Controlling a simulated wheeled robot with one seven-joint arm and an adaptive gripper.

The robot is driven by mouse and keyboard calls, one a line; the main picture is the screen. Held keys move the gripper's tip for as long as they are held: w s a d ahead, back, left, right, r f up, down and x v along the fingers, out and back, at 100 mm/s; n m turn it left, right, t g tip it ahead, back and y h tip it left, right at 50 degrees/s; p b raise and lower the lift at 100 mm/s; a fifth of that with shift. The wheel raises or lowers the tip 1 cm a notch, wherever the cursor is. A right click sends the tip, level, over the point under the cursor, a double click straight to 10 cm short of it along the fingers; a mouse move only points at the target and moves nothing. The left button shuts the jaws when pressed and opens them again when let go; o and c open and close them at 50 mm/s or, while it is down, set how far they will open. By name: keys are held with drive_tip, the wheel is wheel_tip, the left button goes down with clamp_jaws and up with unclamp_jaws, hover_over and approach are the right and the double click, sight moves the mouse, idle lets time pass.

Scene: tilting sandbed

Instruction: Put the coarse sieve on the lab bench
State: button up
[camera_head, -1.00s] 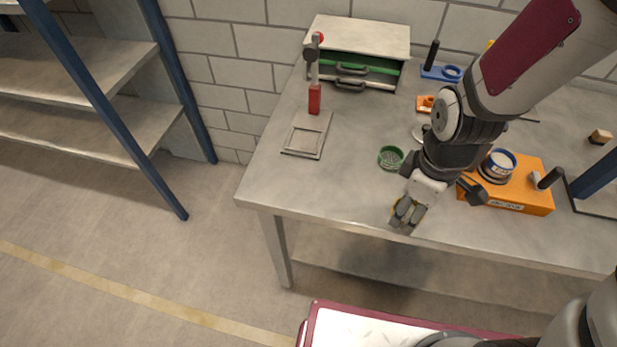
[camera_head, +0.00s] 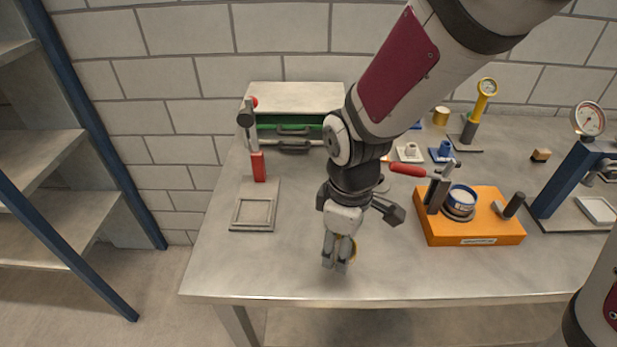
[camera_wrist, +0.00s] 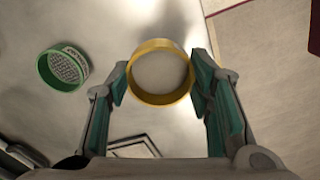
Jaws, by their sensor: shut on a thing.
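My gripper (camera_head: 338,264) is shut on a yellow ring-shaped sieve (camera_head: 354,250), over the front part of the lab bench (camera_head: 230,275). In the wrist view the yellow sieve (camera_wrist: 165,98) sits between the two fingers (camera_wrist: 160,85), its round opening facing the camera. Its mesh is too faint to judge. A green sieve with a visible mesh (camera_wrist: 68,68) lies on the bench at the left of the wrist view. My arm hides the green sieve in the head view. I cannot tell the gap between the yellow sieve and the bench.
A square frame with a red-handled lever (camera_head: 255,205) stands left of my gripper. An orange block (camera_head: 470,232) with a blue-white round tin is on the right. A drawer box (camera_head: 295,98) stands at the back. The bench front-left is clear.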

hover_over(310, 245)
drive_tip(key=shift+s+d+f, duration=0.1)
drive_tip(key=shift+s+f, duration=0.05)
drive_tip(key=shift+f, duration=1.95)
drive_tip(key=shift+f, duration=0.2)
drive_tip(key=o, duration=1.2)
drive_tip(key=shift+o, duration=0.2)
